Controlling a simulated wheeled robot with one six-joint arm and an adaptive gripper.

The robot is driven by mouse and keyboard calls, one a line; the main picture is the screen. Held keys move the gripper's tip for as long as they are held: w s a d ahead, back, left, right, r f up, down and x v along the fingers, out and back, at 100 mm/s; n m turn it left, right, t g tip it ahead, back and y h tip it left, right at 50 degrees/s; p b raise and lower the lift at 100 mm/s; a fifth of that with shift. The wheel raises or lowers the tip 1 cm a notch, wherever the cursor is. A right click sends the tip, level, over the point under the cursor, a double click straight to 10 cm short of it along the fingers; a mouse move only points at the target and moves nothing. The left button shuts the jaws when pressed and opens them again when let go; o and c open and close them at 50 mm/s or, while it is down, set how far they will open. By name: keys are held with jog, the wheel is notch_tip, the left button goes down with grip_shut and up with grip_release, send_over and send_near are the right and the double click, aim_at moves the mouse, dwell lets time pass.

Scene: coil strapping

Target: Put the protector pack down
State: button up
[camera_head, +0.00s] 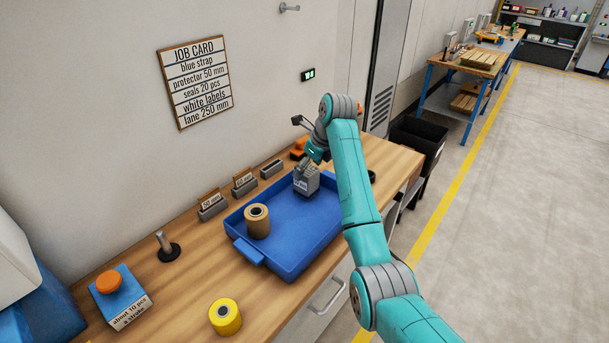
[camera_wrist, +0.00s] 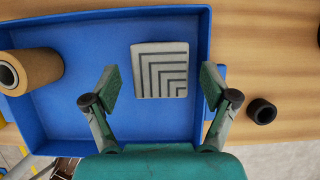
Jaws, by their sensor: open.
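The protector pack (camera_head: 306,182) is a small grey block with a label, resting in the blue tray (camera_head: 251,256) toward its far end. In the wrist view the pack (camera_wrist: 160,70) shows nested grey angle shapes on its top and lies within the tray (camera_wrist: 70,128). My gripper (camera_wrist: 162,88) is open, with one finger to the left and one to the right of the pack, and a gap on each side. In the head view my gripper (camera_head: 313,160) is just above the pack, and its fingers are partly hard to make out.
A tan roll (camera_head: 257,221) stands in the tray's near part. Small labelled holders (camera_head: 212,206) line the wall side. A yellow roll (camera_head: 225,317), a blue box with an orange top (camera_head: 121,297) and a black-based post (camera_head: 167,247) stand nearer. A dark ring (camera_wrist: 262,111) lies right of the tray.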

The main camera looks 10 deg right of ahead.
jog(key=v, duration=0.7)
jog(key=shift+r, duration=0.2)
